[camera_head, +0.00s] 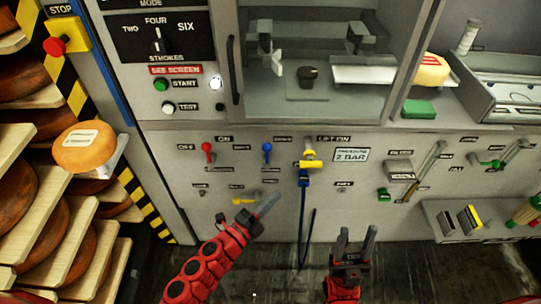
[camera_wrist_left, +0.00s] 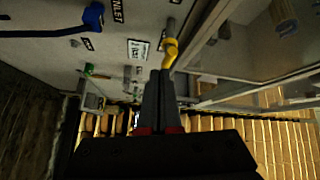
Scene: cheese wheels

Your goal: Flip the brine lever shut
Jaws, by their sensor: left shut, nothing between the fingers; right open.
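A yellow lever (camera_head: 244,201) sits low on the grey front panel, its handle lying roughly sideways to the left. Its label is too small to read as brine. My left gripper (camera_head: 268,204) is shut and empty, with its fingertips just right of this lever. In the left wrist view the shut fingers (camera_wrist_left: 161,78) point at a yellow handle (camera_wrist_left: 170,52), which seems to be the same lever; I cannot tell whether they touch. A red lever (camera_head: 208,152) and a blue lever (camera_head: 267,152) stand upright higher up. My right gripper (camera_head: 355,240) is open and empty, low in front of the panel.
A yellow valve handle (camera_head: 309,158) and a blue connector (camera_head: 304,178) with a hanging hose are right of the levers. A press window (camera_head: 312,60) is above. Cheese shelves (camera_head: 50,225) stand at left. A small tray (camera_head: 475,232) juts out at right.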

